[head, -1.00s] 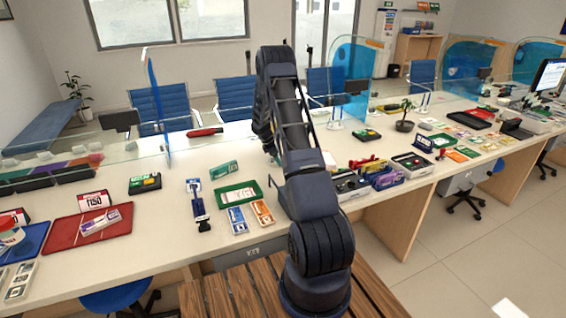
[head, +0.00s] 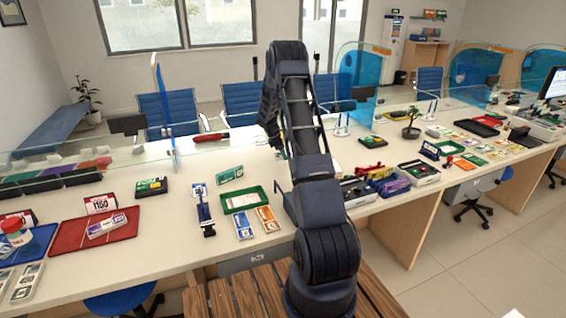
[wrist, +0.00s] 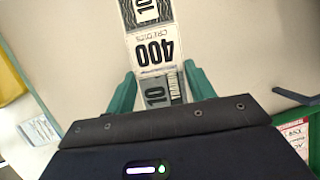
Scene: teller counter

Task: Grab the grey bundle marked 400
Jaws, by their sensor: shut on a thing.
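The grey bundle (wrist: 154,51) shows in the wrist view, with a white band reading 400 CREDITS and the number 10 on its dark grey ends. My gripper (wrist: 160,86) has its two green fingers on either side of the bundle's near end and is shut on it. The bundle's nearest end is hidden under the gripper body. I cannot tell whether it rests on the counter or is raised. In the head view my own arm hides the gripper and the bundle.
The cream counter (head: 150,222) holds a green tray (head: 243,200), blue and orange bundles, a red mat (head: 70,238) and black-and-white boxes (head: 415,172). A clear screen (head: 85,160) stands at the left. In the wrist view a green-edged tray (wrist: 296,122) lies at the lower right.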

